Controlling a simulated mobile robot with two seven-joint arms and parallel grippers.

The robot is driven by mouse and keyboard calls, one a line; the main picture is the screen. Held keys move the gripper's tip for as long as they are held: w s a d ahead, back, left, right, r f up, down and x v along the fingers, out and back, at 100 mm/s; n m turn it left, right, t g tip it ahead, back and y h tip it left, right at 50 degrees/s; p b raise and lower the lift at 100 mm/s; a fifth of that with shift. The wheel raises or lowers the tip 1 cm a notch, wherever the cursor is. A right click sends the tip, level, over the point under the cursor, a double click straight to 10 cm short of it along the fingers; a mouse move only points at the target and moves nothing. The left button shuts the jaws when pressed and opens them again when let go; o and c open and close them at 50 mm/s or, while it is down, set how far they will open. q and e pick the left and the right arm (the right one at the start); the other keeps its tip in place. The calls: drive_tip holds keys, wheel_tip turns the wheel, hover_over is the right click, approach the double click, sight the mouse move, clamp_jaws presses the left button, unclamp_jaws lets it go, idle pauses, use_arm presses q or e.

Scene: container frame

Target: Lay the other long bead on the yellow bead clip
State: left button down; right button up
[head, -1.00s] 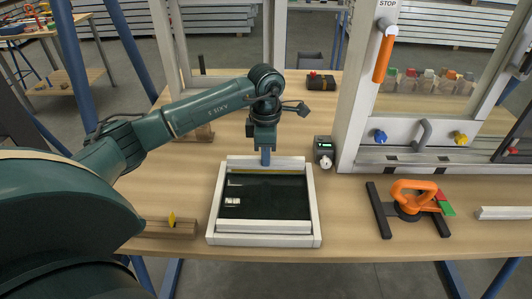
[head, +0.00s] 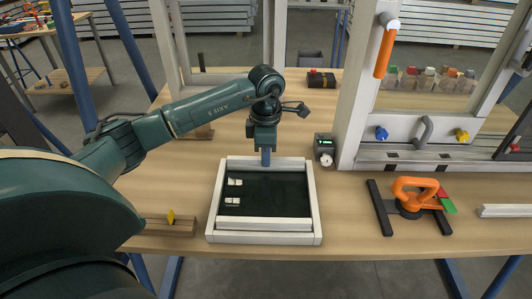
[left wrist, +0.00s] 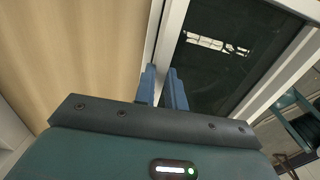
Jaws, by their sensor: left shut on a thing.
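The container frame (head: 314,205) is white and lies flat on the table around a dark pane (head: 270,192). A long white bead (head: 270,224) runs along its near inner side. My left gripper (head: 266,160) points down at the middle of the far side and is shut on a white strip there, which appears to be the far long bead. In the left wrist view, the fingers (left wrist: 164,88) close at the white edge, and the hold itself is mostly hidden. The yellow bead clip (head: 171,217) stands upright on a wooden block at the left front. My right gripper is out of view.
An orange-handled suction lifter (head: 412,196) lies right of the frame. A small grey device (head: 324,151) stands near the far right corner. A white bar (head: 506,211) lies at the right edge. Bare wooden table (head: 170,180) shows left of the frame.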

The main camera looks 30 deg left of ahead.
use_arm(q)
drive_tip(key=c, duration=1.4)
unclamp_jaws()
wheel_tip(320, 180, up, 13)
drive_tip(key=shift+r, duration=0.1)
